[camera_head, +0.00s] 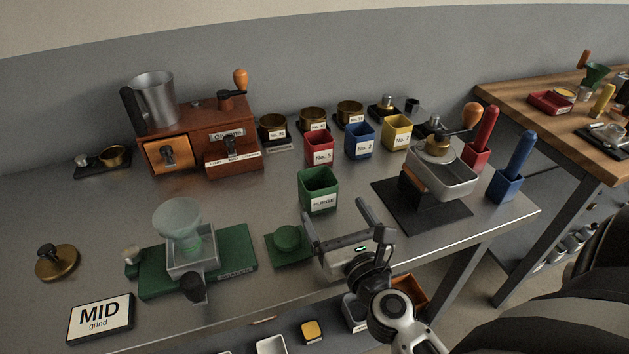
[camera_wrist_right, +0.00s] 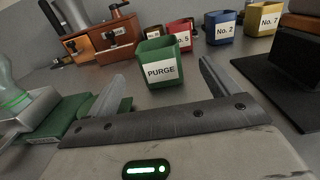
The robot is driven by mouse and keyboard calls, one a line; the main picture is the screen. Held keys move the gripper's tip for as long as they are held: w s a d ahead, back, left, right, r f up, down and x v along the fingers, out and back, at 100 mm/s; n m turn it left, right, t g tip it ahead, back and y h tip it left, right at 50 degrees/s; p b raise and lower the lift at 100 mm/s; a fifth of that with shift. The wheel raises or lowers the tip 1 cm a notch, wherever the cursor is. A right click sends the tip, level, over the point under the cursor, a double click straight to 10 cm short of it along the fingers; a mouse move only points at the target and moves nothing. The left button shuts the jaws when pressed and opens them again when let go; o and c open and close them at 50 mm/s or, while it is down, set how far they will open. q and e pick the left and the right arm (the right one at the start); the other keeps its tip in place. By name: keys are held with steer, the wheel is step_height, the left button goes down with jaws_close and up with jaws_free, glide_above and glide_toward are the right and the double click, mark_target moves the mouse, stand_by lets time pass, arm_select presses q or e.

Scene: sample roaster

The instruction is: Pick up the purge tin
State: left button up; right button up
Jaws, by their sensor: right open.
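The purge tin (camera_head: 319,193) is a green, square, open-topped tin with a white PURGE label. It stands upright on the metal table, left of the black mat. In the right wrist view the purge tin (camera_wrist_right: 159,72) is straight ahead, beyond the fingertips and between their lines. My right gripper (camera_head: 337,213) is open and empty, just in front of the tin and apart from it. Its two fingers also show in the right wrist view (camera_wrist_right: 163,78). My left gripper does not show in either view.
Red (camera_head: 319,148), blue (camera_head: 360,139) and yellow (camera_head: 396,132) tins stand behind the purge tin. A grinder on a black mat (camera_head: 392,205) is at right. A green pad with a round lid (camera_head: 288,240) lies near the left finger.

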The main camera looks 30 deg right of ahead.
mark_target(325, 195)
steer(key=p+x, duration=0.1)
steer(key=x, duration=0.4)
steer(key=shift+w, duration=0.35)
steer(key=w, duration=0.1)
steer(key=w+r+p, duration=0.1)
steer(key=w+p, duration=0.1)
steer(key=shift+w+d+r, duration=0.25)
steer(key=shift+w+d, duration=0.1)
steer(key=shift+d, duration=0.05)
steer(key=shift+w+d+f, duration=0.1)
steer(key=shift+w+f, duration=0.15)
steer(key=shift+w, duration=0.3)
steer(key=shift+w+d+f, duration=0.1)
steer(key=shift+w, duration=0.25)
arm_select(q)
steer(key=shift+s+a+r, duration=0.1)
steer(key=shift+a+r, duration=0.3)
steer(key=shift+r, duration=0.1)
arm_select(e)
steer(key=c, duration=1.2)
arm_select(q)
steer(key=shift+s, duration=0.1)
